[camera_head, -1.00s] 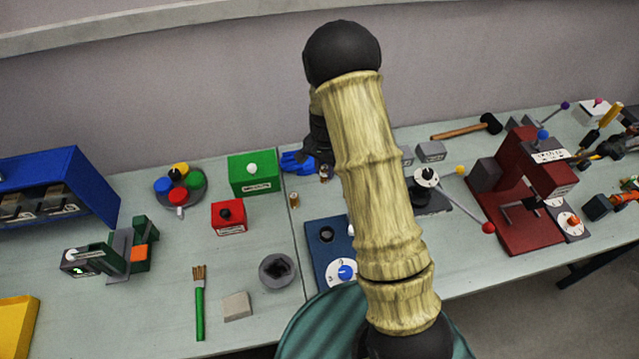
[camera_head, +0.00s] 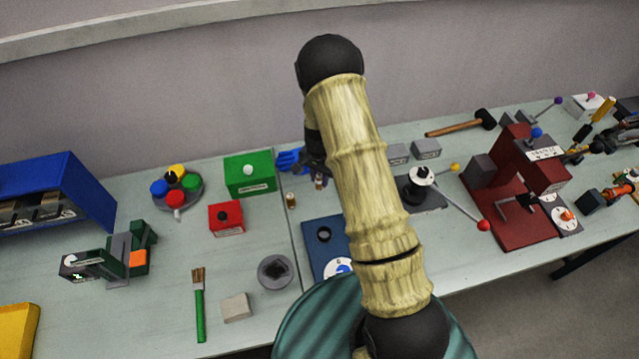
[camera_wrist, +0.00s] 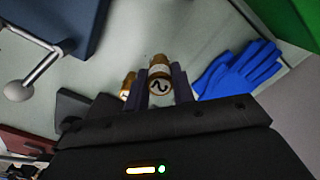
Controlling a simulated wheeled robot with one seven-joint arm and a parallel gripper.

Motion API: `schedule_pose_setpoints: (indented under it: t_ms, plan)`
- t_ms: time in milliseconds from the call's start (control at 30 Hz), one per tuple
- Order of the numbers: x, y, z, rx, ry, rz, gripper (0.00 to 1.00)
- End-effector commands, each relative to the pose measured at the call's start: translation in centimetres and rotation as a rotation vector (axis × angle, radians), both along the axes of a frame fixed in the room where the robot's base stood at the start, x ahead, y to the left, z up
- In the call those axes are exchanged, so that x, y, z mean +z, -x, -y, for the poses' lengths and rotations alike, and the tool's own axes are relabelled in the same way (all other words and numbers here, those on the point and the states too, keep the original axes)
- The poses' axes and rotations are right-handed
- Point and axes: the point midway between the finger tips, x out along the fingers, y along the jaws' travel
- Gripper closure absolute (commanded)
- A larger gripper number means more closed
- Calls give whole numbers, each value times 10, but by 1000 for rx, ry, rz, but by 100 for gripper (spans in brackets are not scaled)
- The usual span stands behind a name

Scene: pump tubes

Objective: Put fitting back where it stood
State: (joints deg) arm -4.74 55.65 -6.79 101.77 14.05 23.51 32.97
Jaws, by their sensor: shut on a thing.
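My gripper (camera_head: 318,175) is low over the table behind the blue plate, partly hidden by my own arm in the head view. In the wrist view its two fingers (camera_wrist: 163,88) are shut on a brass fitting (camera_wrist: 160,68), which has a pale end with a black mark. The held fitting also shows at the fingertips in the head view (camera_head: 319,185). A second brass fitting (camera_head: 291,200) stands on the table to the left of the gripper; a brass piece (camera_wrist: 128,84) shows beside a finger in the wrist view. I cannot tell whether the held fitting touches the table.
A blue glove (camera_head: 288,160) lies just behind the gripper. A green box (camera_head: 247,178) and a red box (camera_head: 226,219) stand to the left. A blue plate (camera_head: 318,262) with a dark ring is in front. Grey blocks (camera_head: 426,149) stand to the right.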

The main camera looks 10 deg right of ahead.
Motion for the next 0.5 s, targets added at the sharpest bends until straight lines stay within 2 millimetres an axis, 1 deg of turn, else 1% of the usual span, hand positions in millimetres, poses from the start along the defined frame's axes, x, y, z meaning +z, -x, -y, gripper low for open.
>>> schedule_pose_setpoints:
  t_ms: [333, 433, 500]
  plan:
    - [-3, -1, 0, 0, 0, 1, 100]
    - [-11, 0, 0, 0, 0, -1, 100]
    - [-20, 1, 0, 0, -1, -1, 100]
